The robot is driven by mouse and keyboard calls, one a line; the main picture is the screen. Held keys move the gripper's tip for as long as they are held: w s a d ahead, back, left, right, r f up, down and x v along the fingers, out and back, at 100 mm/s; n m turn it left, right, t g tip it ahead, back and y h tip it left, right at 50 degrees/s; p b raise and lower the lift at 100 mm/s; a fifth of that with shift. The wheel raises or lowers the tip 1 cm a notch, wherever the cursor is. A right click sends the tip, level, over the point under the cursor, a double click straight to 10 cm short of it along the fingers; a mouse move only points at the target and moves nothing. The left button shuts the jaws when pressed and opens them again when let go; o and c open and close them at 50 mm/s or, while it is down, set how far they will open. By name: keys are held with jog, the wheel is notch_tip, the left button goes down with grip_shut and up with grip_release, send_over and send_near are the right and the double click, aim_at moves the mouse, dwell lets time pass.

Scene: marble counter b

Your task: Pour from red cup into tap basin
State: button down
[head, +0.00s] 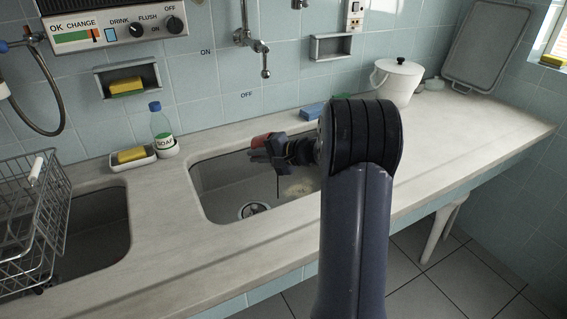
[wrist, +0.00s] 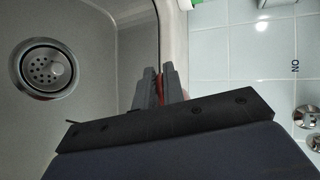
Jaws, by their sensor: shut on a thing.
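The red cup (head: 262,139) is mostly hidden by my gripper (head: 266,150), which is shut on it above the tap basin. The cup appears tipped over on its side, though its mouth is hard to make out. In the wrist view a sliver of the red cup (wrist: 161,84) shows between the fingers of my gripper (wrist: 160,74). The tap basin (head: 212,180) is a grey sunken sink with a round drain (head: 254,210), seen also in the wrist view (wrist: 104,45). A pale patch (head: 298,189) lies on the basin floor, right of the drain.
A tap (head: 265,72) hangs from the wall behind the basin. A soap bottle (head: 160,130) and a sponge dish (head: 133,158) stand left of it. A blue sponge (head: 314,111) and white bucket (head: 397,82) stand behind right. A wire rack (head: 38,210) is far left.

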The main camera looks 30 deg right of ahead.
jog(key=shift+b, duration=0.45)
jog(key=shift+s+d+r+t+y+b, duration=0.25)
jog(key=shift+s+d+t+y+b, duration=0.45)
jog(key=shift+b, duration=0.55)
jog(key=shift+a+t+b, duration=0.1)
jog(key=shift+t+b, duration=0.2)
jog(key=shift+b, duration=0.4)
jog(key=w+a+r+g+p, duration=0.1)
jog(key=p, duration=0.4)
jog(key=shift+w+g+h, duration=0.1)
jog(key=shift+g+h, duration=0.2)
jog(key=shift+w+a+f+g+h+p, duration=0.1)
jog(key=shift+w+a+g+h+p, duration=0.2)
jog(key=shift+p, duration=0.45)
jog(key=shift+f+g+h+p, duration=0.3)
jog(key=shift+h+p, duration=0.1)
jog(key=shift+p, duration=0.2)
jog(key=shift+d+f, duration=0.1)
jog(key=shift+f, duration=0.35)
